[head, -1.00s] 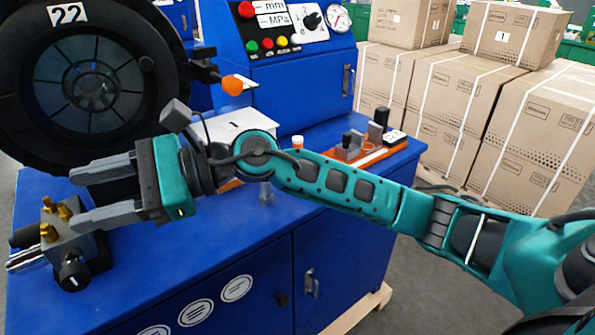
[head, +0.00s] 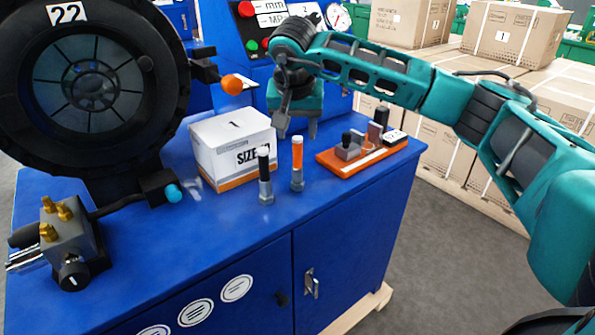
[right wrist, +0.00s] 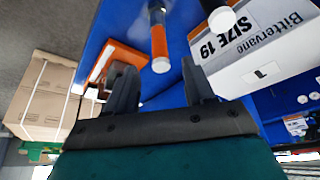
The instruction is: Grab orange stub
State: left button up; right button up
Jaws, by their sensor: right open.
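The orange stub (head: 297,158) stands upright on the blue bench, with a grey base, an orange sleeve and a white top. A similar stub with a black sleeve (head: 264,165) stands just left of it. My right gripper (head: 298,130) points down just beyond the orange stub, its fingers open and apart. In the right wrist view the orange stub (right wrist: 159,42) shows ahead, in line with the gap between the open fingers (right wrist: 159,82); nothing is between them. My left gripper is not in view.
A white box (head: 230,150) marked SIZE stands left of the stubs. An orange tray (head: 335,163) with dark blocks lies to the right. A large black reel (head: 90,150) and a valve block (head: 72,240) occupy the left. The bench front (head: 215,230) is clear.

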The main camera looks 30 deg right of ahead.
aim_at(297, 143)
jog(key=x, duration=0.7)
jog(key=shift+a+f, duration=0.1)
jog(key=shift+f, duration=0.3)
jog(key=shift+s, duration=0.1)
grip_shut()
jog(key=shift+r, duration=0.1)
